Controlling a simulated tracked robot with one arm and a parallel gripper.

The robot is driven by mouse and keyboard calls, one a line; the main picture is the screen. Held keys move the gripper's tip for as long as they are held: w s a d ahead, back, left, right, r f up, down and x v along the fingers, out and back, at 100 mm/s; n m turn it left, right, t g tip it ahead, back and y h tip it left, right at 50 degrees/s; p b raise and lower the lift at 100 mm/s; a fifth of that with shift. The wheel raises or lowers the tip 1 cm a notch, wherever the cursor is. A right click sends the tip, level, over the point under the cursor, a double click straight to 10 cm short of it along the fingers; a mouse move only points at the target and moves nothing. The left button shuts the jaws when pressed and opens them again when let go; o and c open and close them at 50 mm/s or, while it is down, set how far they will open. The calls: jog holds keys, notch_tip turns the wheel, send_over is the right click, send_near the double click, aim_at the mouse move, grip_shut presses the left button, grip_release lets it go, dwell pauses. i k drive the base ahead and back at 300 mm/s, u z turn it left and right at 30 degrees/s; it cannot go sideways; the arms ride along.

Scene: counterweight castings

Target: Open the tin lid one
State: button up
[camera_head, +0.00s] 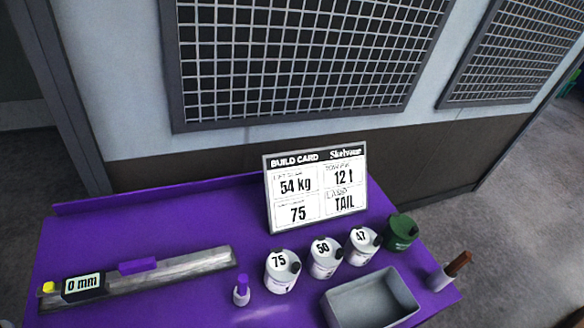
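Three white tins stand in a slanting row on the purple table (150,222). The tin marked 75 (281,279) is nearest, the tin marked 50 (325,264) is in the middle, and the tin marked 47 (362,249) is farther right. A dark green tin (401,238) stands at the right end of the row. Each white tin's numbered top appears to be closed, with a dark knob at its right edge. No tin reads "one". My gripper does not show in this view.
A build card (316,188) stands behind the tins. A grey tray (370,303) lies in front of them. A small purple-capped bottle (241,291) stands left of tin 75. A brown-handled brush (448,271) is at the right edge. A gauge bar (190,264) reading 0 mm lies left.

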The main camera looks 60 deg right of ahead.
aim_at(283, 266)
jog(key=z, duration=0.05)
jog(key=k, duration=0.95)
jog(key=z, duration=0.8)
jog(key=i, duration=1)
jog(key=u, duration=0.05)
